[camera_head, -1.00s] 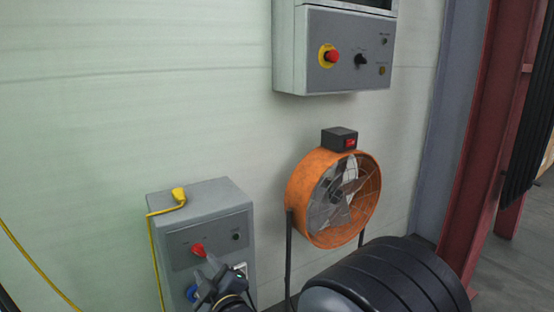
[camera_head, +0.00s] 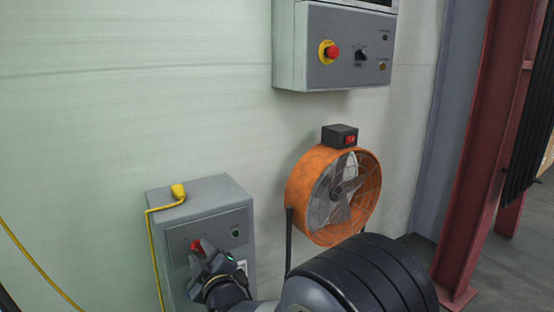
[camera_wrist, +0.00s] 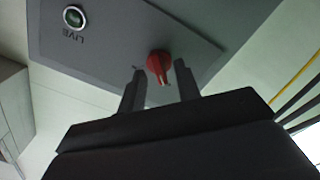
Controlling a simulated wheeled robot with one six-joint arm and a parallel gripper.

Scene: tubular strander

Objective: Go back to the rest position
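My gripper (camera_head: 207,258) is in front of the grey floor-level box (camera_head: 205,192) at the lower left, close to its red rotary knob (camera_head: 196,246). In the wrist view the red knob (camera_wrist: 159,65) shows between and beyond the two open fingers of my gripper (camera_wrist: 159,78). The fingers stand apart on either side of the knob; whether either touches it I cannot tell. A round indicator marked LIVE (camera_wrist: 74,16) is on the same panel. In the head view my gripper partly hides the knob and the lower panel.
An orange fan (camera_head: 332,195) on a stand is right of the box, near my arm. A wall control box (camera_head: 345,48) with a red emergency button (camera_head: 332,51) hangs above. A yellow cable (camera_head: 155,255) runs down the grey box. A red steel column (camera_head: 490,150) stands at right.

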